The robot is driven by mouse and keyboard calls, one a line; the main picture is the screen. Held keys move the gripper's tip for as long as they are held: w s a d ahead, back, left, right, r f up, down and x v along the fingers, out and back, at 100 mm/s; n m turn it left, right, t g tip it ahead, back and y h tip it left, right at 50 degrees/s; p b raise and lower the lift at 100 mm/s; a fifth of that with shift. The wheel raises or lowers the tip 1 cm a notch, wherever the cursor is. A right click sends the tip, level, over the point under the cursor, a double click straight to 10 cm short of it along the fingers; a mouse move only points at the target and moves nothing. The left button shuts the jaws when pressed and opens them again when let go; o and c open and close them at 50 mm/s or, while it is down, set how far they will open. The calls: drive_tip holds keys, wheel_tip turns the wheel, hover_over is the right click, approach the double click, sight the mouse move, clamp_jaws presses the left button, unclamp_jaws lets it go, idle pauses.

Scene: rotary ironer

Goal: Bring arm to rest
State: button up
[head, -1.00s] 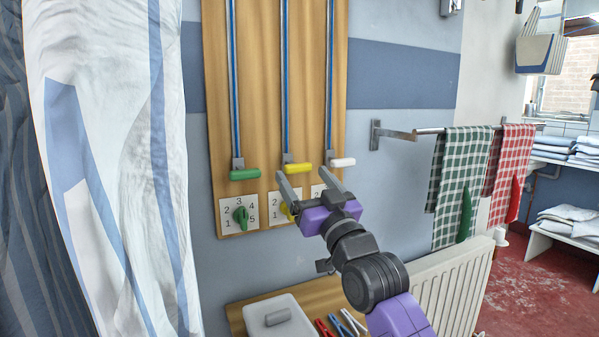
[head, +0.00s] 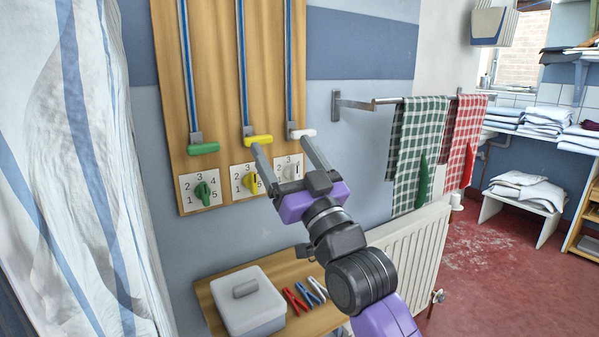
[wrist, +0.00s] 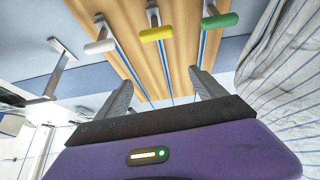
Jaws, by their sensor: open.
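My gripper (head: 289,150) is open and empty, its two grey fingers pointing up toward the wooden wall board (head: 218,90). In the head view the fingers overlap the area around the white handle (head: 303,133) and the right dial (head: 292,170); I cannot tell if they touch anything. The yellow handle (head: 258,140) and green handle (head: 203,148) hang to the left on blue rods. In the wrist view the white (wrist: 100,47), yellow (wrist: 156,33) and green (wrist: 219,21) handles show beyond the fingers, with nothing between the jaws. The green dial (head: 203,193) and yellow dial (head: 253,183) sit below.
A small shelf holds a white lidded box (head: 248,302) and coloured pegs (head: 305,295) below my arm. A radiator (head: 408,258) and a rail with green (head: 417,150) and red checked towels (head: 464,140) are to the right. A striped sheet (head: 75,170) hangs at the left.

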drive_tip(key=s+d+f+m+t+h+p, duration=0.15)
drive_tip(key=s+d+f+m+h, duration=0.3)
drive_tip(key=s+d+f, duration=0.5)
drive_tip(key=s+d+f+m+h+p, duration=0.3)
drive_tip(key=s+d+f+h, duration=0.3)
drive_tip(key=s+f, duration=0.65)
drive_tip(key=s+d+f+g+p, duration=0.1)
drive_tip(key=s+d+g, duration=0.1)
drive_tip(key=s, duration=0.8)
drive_tip(key=s+d+f+g+h+p, duration=0.1)
drive_tip(key=s+d+f+g+p, duration=0.1)
drive_tip(key=s, duration=0.8)
drive_tip(key=s+d+f+g+h+p, duration=0.1)
drive_tip(key=s+d+f+g+p, duration=0.1)
drive_tip(key=s, duration=0.8)
drive_tip(key=shift+d+n+g, duration=0.45)
drive_tip(key=shift+d+g, duration=0.2)
drive_tip(key=shift+d, duration=0.55)
drive_tip(key=shift+f, duration=0.1)
